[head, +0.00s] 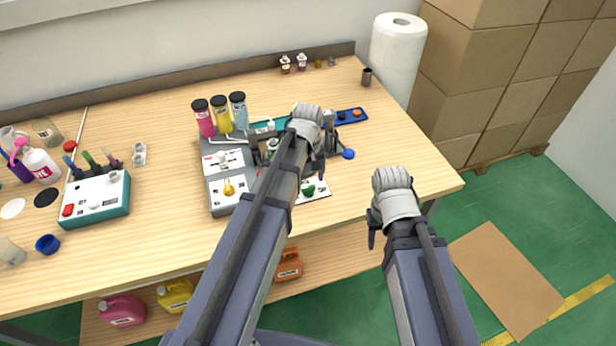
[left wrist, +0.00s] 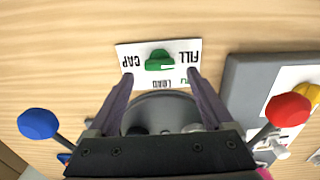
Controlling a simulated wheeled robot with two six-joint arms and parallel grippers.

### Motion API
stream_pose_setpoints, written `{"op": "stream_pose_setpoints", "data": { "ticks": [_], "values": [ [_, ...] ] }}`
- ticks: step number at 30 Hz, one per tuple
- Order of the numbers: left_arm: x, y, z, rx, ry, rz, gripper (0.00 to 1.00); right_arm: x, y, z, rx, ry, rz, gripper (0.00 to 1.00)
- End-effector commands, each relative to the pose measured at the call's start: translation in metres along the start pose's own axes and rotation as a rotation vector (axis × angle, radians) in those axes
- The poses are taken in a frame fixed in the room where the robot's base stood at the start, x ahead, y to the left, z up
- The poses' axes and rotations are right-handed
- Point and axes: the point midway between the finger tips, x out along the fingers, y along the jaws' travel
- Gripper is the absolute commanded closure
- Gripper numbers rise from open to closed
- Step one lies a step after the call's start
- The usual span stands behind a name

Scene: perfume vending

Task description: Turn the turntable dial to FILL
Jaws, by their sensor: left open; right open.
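The green dial (head: 308,190) sits on a white label plate (head: 322,187) at the front of the machine, partly behind my left arm in the head view. In the left wrist view the green dial (left wrist: 160,61) lies between the words CAP at left and FILL at right, with LOAD below. Its grip runs roughly along the CAP–FILL line; I cannot tell which end points. My left gripper (left wrist: 168,76) is open, its fingers apart on either side of the dial's near side, not closed on it. My right gripper (head: 371,228) is open and empty off the table's front edge.
A grey round turntable (left wrist: 160,108) lies between my left fingers. A red knob (left wrist: 288,108) and a blue ball knob (left wrist: 38,124) flank the gripper. Three bottles (head: 220,115) stand on the machine (head: 214,193). The tabletop (head: 400,165) at right is clear.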

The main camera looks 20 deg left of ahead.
Motion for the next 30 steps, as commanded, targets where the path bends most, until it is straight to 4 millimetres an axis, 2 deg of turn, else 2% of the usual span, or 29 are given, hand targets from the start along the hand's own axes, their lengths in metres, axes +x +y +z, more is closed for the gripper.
{"op": "stream_pose_setpoints", "data": {
  "ticks": [1, 3, 10, 27, 30],
  "values": [
    [-0.014, 0.0, 0.0, 0.0, 0.0, 0.0, 0.15, -0.014, 0.001, 0.001, 0.0, 0.0, 0.0, 0.5],
    [-0.024, 0.0, 0.0, 0.0, 0.0, 0.0, 0.15, -0.024, 0.002, 0.001, 0.0, 0.0, 0.0, 0.5],
    [-0.049, 0.0, 0.0, -0.001, 0.0, 0.0, 0.15, -0.049, 0.005, 0.003, 0.0, 0.0, 0.0, 0.5],
    [-0.05, 0.0, 0.0, -0.001, 0.0, 0.0, 0.15, -0.05, 0.005, 0.003, 0.0, 0.0, 0.0, 0.5],
    [-0.051, 0.002, 0.011, 0.039, 0.0, -0.004, 0.15, -0.05, 0.005, 0.003, 0.0, 0.0, 0.0, 0.5]
  ]
}}
